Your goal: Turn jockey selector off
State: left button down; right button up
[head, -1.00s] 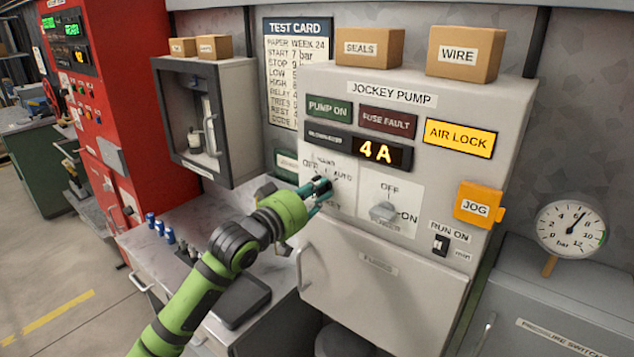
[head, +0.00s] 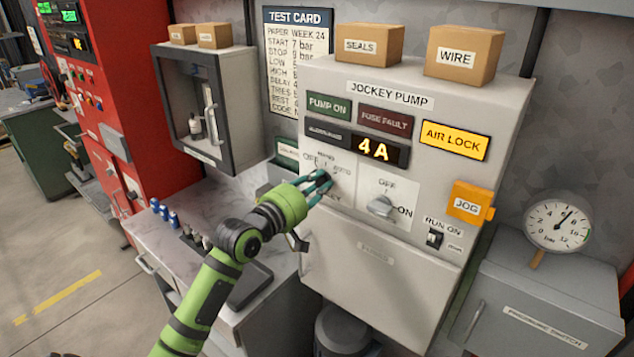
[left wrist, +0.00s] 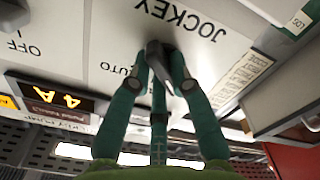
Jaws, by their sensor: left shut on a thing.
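The jockey selector (left wrist: 157,50) is a small dark knob on the light grey jockey pump panel (head: 425,105). In the head view my fingers cover most of it, with HAND above, OFF to the left and AUTO to the right. My left gripper (head: 322,183) reaches the panel from the left. In the left wrist view, which sees the panel upside down, the left gripper's green fingers (left wrist: 160,65) are shut around the knob, below the JOCKEY label. I cannot tell exactly which position the knob points to. My right gripper is not in view.
An OFF/ON rotary handle (head: 381,206) sits just right of the selector. The display (head: 376,149) reads 4 A, and AIR LOCK (head: 455,139) is lit yellow. A JOG box (head: 468,202) and RUN ON switch (head: 434,238) are further right.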

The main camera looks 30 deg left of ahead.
pick_arm(q)
jog(key=c, duration=1.1)
grip_release()
jog(key=shift+s, duration=0.6)
jog(key=s, duration=0.7)
jog(key=s+a, duration=0.1)
jog(key=s, duration=0.2)
jog(key=shift+s, duration=0.4)
